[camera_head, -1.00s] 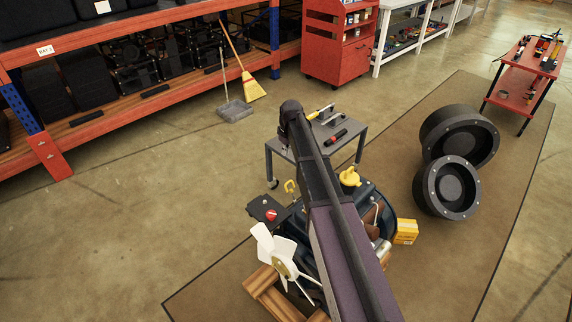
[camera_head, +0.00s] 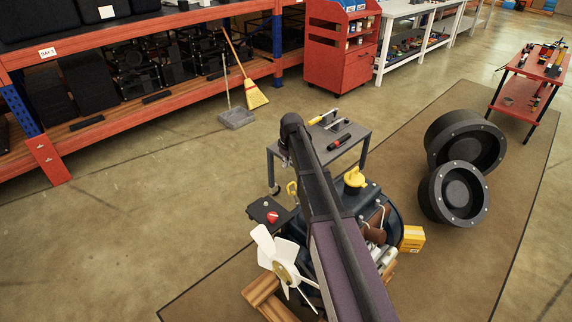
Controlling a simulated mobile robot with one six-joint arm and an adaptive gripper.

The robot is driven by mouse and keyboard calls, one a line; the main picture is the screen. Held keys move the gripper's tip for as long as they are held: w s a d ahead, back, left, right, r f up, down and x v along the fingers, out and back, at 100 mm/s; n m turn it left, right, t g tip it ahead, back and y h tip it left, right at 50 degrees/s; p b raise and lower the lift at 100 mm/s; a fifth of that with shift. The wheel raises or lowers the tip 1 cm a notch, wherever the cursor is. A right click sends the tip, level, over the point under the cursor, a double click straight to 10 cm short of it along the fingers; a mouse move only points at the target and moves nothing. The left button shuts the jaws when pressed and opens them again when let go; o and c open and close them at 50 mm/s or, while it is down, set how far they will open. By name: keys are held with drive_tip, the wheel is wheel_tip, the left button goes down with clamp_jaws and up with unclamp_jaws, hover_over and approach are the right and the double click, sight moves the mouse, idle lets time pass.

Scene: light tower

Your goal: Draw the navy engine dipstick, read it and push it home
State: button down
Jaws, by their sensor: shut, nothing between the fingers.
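The navy engine (camera_head: 303,228) sits low in the middle of the head view on a wooden stand (camera_head: 263,293). A white fan (camera_head: 279,266) is at its front, and a yellow cap (camera_head: 354,179) is on top. A small yellow loop (camera_head: 292,188) shows at the engine's far left side, just left of my arm; it looks like the dipstick handle. Its shaft cannot be made out, nor can I tell how far in it sits. My arm crosses over the engine and covers part of it. My gripper cannot be seen; the arm appears to hide it.
A grey cart (camera_head: 345,150) with tools stands behind the engine. A dark tray (camera_head: 268,212) with a red item is at its left, a yellow box (camera_head: 412,239) at its right. Two black wheel-like parts (camera_head: 453,192) stand on the brown mat. Open floor lies to the left.

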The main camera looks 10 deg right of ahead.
sight(293, 192)
wheel_tip(293, 192, down, 6)
drive_tip(key=s+b, duration=0.1)
drive_tip(key=b, duration=0.4)
drive_tip(key=shift+s+d+f+b, duration=0.2)
drive_tip(key=shift+s+d+b, duration=0.1)
drive_tip(key=shift+d+b, duration=0.15)
drive_tip(key=f+b, duration=0.1)
drive_tip(key=s+f+b, duration=0.1)
drive_tip(key=f, duration=0.1)
drive_tip(key=d+f+b, duration=0.1)
drive_tip(key=b, duration=0.1)
drive_tip(key=shift+s+f, duration=0.15)
drive_tip(key=shift+s, duration=0.15)
drive_tip(key=shift+s+d, duration=0.1)
drive_tip(key=shift+s, duration=0.15)
idle(0.4)
